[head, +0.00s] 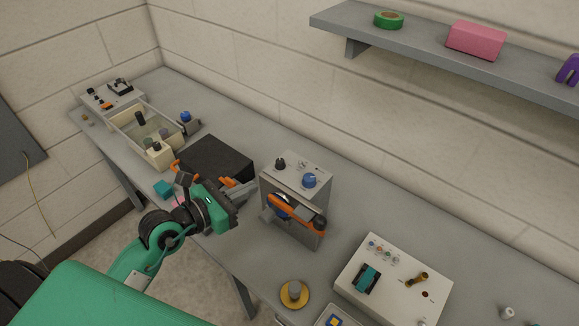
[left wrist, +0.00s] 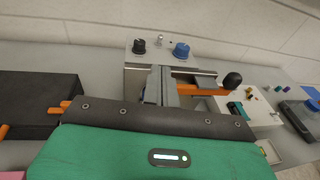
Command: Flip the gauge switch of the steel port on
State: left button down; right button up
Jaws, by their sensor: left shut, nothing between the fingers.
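The steel port (head: 292,185) is a grey metal box standing on the bench right of centre in the head view. Its top carries a black knob (head: 280,163), a small toggle-like switch (head: 303,165) and a blue knob (head: 309,181). An orange lever (head: 297,213) with a dark end crosses its front. In the left wrist view, the small switch (left wrist: 160,40) stands between the black and blue knobs. My left gripper (head: 252,191) is shut and empty, close to the port's left front side and below its top. I cannot tell whether it touches.
A black box (head: 218,157) with orange parts stands left of the port. A white panel box (head: 394,281) and a yellow round base (head: 294,295) are to the right and front. A wall shelf (head: 420,47) hangs above. Bare bench lies between the port and the panel box.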

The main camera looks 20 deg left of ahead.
aim_at(289, 175)
pick_arm(q)
jog(key=p+x, duration=0.4)
jog(key=x, duration=0.8)
jog(key=shift+w+d+r, duration=0.1)
jog(key=shift+w+r, duration=0.05)
jog(key=shift+r, duration=0.05)
jog(key=shift+w+d+f, duration=0.2)
jog(key=shift+w+d, duration=0.05)
jog(key=shift+w, duration=0.15)
